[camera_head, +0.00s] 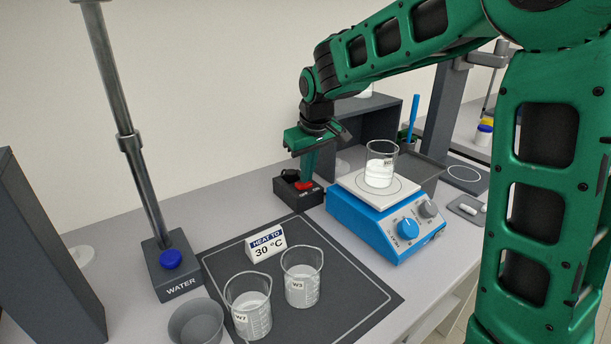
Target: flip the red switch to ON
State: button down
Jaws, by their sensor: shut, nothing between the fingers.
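The red switch (305,186) sits on top of a small black box (291,198) behind the dark mat and left of the blue hotplate. My green gripper (307,172) points down right above the switch, its fingers shut with nothing between them. The fingertips are at or very near the red switch; I cannot tell whether they touch it. The fingers hide part of the box top. The labels on the box front are too small to read surely, and the switch's position is not clear.
A blue hotplate (385,229) bearing a beaker (380,165) stands close on the right. Beakers W7 (248,309) and W3 (301,279) and a "HEAT TO 30 °C" sign (266,244) stand on the mat (345,300). A water stand (173,268) rises at left.

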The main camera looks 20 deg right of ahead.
notch_tip(320, 180, up, 13)
jog(key=s+d, duration=0.2)
jog(key=d, duration=0.1)
jog(key=shift+f, duration=0.2)
